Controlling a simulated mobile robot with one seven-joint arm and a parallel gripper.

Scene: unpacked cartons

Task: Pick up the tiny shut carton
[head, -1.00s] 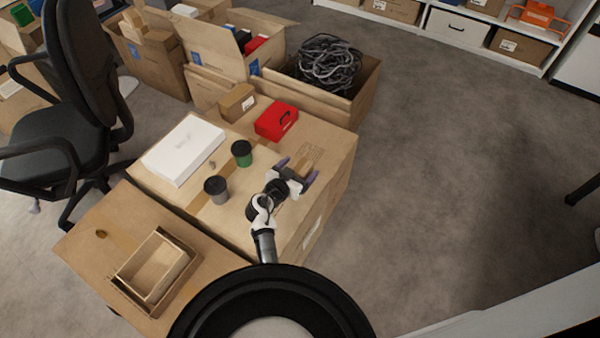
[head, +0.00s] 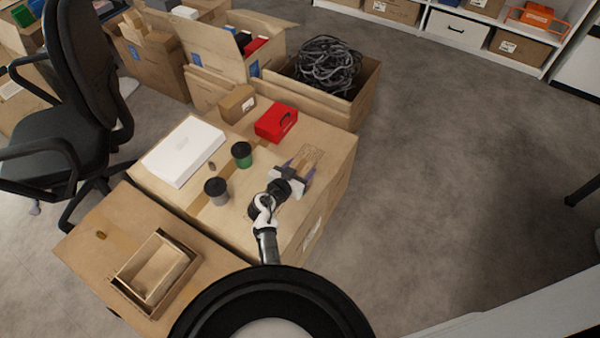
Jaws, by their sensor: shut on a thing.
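The tiny shut carton (head: 298,166) is a small brown box at the right part of the large carton's (head: 325,185) top in the head view. The gripper's grey body hides much of the tiny carton. I cannot tell whether it touches the surface below.
An open box (head: 375,88) with black cables is behind.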

